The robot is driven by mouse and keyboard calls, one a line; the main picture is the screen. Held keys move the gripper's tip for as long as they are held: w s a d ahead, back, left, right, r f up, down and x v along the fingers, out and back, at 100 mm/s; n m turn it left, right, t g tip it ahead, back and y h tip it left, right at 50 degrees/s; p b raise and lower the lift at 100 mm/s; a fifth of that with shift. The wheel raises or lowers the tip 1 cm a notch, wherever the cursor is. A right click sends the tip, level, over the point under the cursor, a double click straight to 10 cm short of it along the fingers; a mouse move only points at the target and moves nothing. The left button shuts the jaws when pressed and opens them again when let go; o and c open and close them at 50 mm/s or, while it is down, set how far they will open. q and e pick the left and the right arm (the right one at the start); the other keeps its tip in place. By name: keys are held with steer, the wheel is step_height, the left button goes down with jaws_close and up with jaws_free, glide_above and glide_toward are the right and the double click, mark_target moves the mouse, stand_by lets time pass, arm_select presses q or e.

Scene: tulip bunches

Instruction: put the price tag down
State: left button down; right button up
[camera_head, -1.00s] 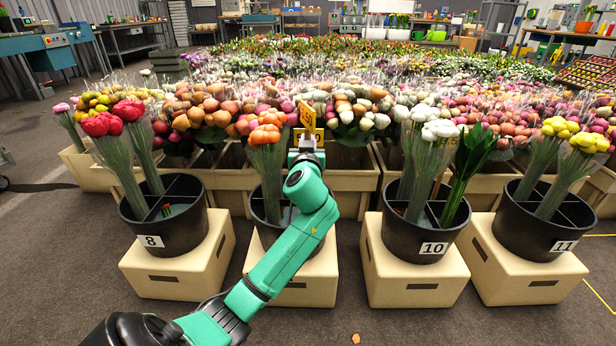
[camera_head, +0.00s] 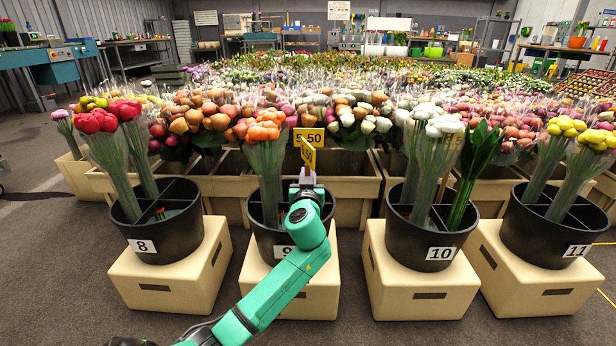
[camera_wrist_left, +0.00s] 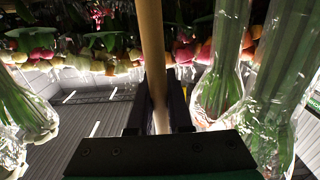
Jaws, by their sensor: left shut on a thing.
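A yellow price tag (camera_head: 308,153) on a stick stands up from my left gripper (camera_head: 307,181). In the wrist view the wooden stick (camera_wrist_left: 154,60) runs between the dark fingers of the left gripper (camera_wrist_left: 160,108), which is shut on it. In the head view the gripper is in front of and above black bucket 9 (camera_head: 262,238), just right of its orange tulip bunch (camera_head: 263,160). My arm hides part of the bucket and its label. My right gripper is not in view.
Bucket 8 (camera_head: 165,240) is at left, with bucket 10 (camera_head: 432,245) and bucket 11 (camera_head: 548,232) at right, all on beige crates. Wrapped bunches rise from them. Beige bins (camera_head: 350,190) full of flowers stand behind. Bare floor lies between the crates.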

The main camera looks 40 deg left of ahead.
arm_select(q)
steer(key=c, duration=0.8)
jaws_free()
steer(key=shift+c, duration=0.2)
